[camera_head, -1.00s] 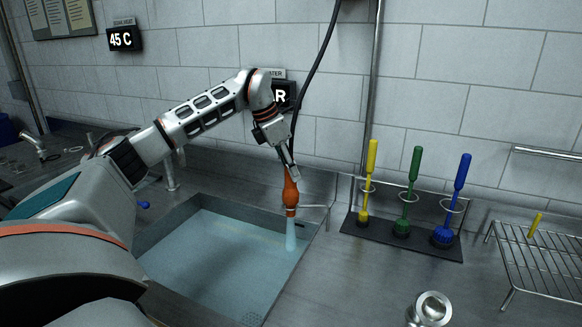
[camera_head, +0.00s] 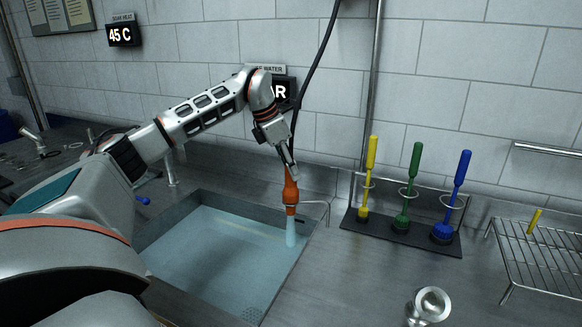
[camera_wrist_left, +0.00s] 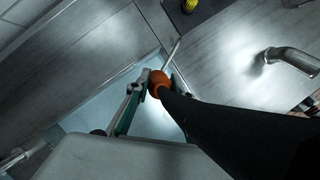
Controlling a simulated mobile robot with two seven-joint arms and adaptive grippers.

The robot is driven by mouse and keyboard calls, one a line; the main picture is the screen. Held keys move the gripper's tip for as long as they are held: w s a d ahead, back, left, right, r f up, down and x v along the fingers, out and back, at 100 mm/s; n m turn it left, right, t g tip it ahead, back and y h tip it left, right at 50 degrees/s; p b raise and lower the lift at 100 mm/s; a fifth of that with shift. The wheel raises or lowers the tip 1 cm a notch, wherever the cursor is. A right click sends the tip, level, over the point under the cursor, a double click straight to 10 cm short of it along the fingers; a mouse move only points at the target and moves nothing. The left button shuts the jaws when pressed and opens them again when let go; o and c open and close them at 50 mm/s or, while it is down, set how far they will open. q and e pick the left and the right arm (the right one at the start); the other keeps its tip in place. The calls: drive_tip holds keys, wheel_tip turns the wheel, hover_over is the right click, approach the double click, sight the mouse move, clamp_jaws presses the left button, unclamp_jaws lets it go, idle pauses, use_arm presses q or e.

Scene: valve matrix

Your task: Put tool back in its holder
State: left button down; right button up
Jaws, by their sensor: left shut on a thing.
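My left gripper (camera_head: 290,168) is shut on an orange spray nozzle (camera_head: 291,190), which hangs nearly upright over the right back part of the sink (camera_head: 180,222). A black hose (camera_head: 318,62) runs up from the nozzle. A pale blue stream (camera_head: 291,231) comes out of its lower end into the sink. In the left wrist view the orange nozzle (camera_wrist_left: 157,82) is between the fingers, and the hose hides much of the lower right. A thin metal bracket (camera_head: 318,204) is just right of the nozzle; whether they touch is unclear. My right gripper is out of view.
Yellow (camera_head: 370,160), green (camera_head: 412,170) and blue (camera_head: 459,180) brushes stand in a rack (camera_head: 385,228) to the right. A wire rack (camera_head: 540,262) and a metal fitting (camera_head: 430,304) lie on the counter. Bare counter lies between sink and fitting.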

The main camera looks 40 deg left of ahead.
use_arm(q)
drive_tip(key=c, duration=1.7)
unclamp_jaws()
drive_tip(key=shift+f, duration=0.1)
drive_tip(key=v, duration=1.2)
